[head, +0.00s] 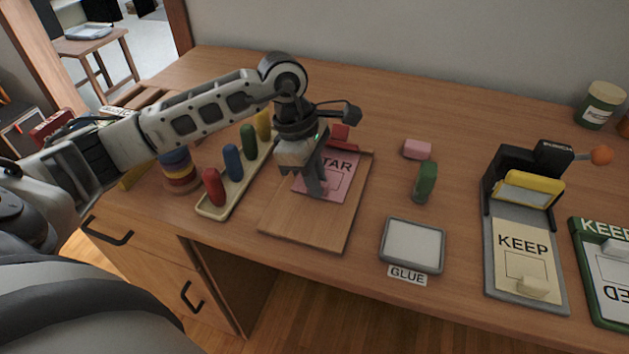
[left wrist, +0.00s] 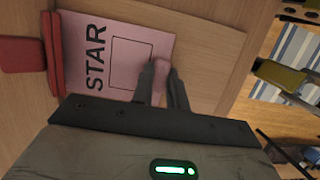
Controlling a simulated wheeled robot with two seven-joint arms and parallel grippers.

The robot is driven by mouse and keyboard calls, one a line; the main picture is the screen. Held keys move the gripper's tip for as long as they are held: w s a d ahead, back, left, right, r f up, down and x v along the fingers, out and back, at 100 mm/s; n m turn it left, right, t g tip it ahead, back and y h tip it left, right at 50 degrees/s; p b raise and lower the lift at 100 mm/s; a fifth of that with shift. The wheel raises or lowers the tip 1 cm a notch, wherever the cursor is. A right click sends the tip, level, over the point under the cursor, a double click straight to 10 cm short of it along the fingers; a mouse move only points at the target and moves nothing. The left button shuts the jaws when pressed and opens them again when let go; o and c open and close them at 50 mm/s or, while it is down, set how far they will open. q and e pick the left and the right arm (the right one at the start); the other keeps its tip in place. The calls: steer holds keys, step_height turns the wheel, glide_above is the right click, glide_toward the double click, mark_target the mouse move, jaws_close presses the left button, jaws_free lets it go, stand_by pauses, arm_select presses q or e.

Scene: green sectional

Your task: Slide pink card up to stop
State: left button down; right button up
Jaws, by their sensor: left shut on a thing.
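The pink card (head: 341,173), printed STAR with an empty square, lies flat on a wooden board (head: 303,226). It also shows in the left wrist view (left wrist: 118,85). A red bar (left wrist: 53,55), with a red block behind it (head: 340,132), crosses the board's far end. In the wrist view the card's far edge is right at the bar; I cannot tell whether they touch. My left gripper (head: 318,190) is over the card's near part, shut on a small pink tab (left wrist: 162,69) on the card. The right gripper is not in view.
A rack of coloured pegs (head: 232,185) stands left of the board. To the right are a pink block (head: 417,149), a green-handled stamp (head: 424,180), a GLUE pad (head: 412,244) and a punch with a KEEP card (head: 523,255). The board's near part is bare.

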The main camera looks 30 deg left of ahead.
arm_select(q)
steer(key=c, duration=1.3)
jaws_free()
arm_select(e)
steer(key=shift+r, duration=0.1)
arm_select(q)
steer(key=shift+a+r, duration=0.15)
steer(key=shift+r, duration=0.45)
steer(key=v, duration=1.4)
steer(key=shift+r+p, duration=0.4)
steer(key=shift+p, duration=0.05)
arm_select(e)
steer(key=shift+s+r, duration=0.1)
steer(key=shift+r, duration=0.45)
arm_select(q)
steer(key=shift+s, duration=0.2)
